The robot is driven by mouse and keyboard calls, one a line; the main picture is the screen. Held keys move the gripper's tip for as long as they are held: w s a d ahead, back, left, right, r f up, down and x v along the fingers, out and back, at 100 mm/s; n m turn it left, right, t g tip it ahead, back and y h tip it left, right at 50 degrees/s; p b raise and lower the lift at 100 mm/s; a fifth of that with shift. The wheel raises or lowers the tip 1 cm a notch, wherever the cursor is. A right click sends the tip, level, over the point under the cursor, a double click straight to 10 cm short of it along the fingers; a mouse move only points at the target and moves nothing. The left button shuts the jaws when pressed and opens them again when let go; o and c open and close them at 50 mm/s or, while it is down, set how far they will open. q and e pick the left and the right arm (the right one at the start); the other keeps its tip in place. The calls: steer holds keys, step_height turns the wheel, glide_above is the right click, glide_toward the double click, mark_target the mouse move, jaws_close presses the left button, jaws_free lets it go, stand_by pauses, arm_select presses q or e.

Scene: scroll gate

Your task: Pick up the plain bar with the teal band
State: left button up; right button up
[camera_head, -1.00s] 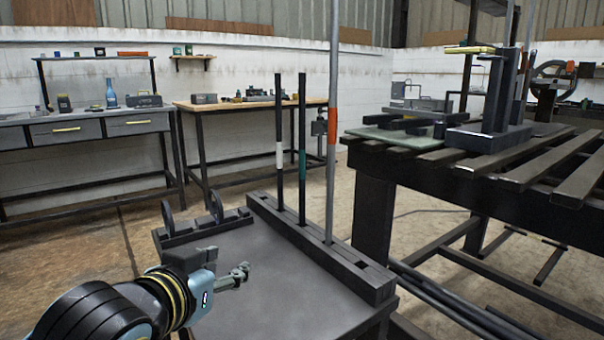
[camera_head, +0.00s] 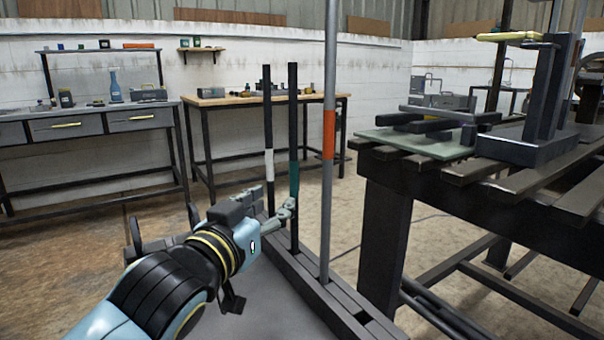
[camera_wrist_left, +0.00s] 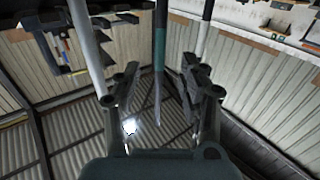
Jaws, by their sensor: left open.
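The plain dark bar with the teal band (camera_head: 293,110) stands upright in a slotted dark rack (camera_head: 350,318), between two other bars. My left gripper (camera_head: 274,203) is open at the bar, about level with the teal band's lower part. In the left wrist view the teal-banded bar (camera_wrist_left: 160,50) shows between the two spread fingers of my left gripper (camera_wrist_left: 160,88). I cannot tell whether either finger touches it. In the head view my gripper hides part of the rack and the lower white-banded bar. My right gripper is not in view.
A dark bar with a white band (camera_head: 268,115) stands to the left, a grey bar with an orange band (camera_head: 329,80) to the right. A slatted dark table (camera_head: 395,200) stands at the right. Workbenches (camera_head: 80,122) line the back wall.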

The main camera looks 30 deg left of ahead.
mark_target(293, 186)
arm_select(q)
steer(key=w, duration=0.4)
steer(key=shift+a, duration=0.2)
steer(key=shift+w, duration=0.6)
steer(key=w, duration=0.3)
steer(key=w+b, duration=0.1)
steer(key=shift+w+a, duration=0.2)
steer(key=shift+a, duration=0.1)
steer(key=shift+c, duration=0.4)
jaws_close()
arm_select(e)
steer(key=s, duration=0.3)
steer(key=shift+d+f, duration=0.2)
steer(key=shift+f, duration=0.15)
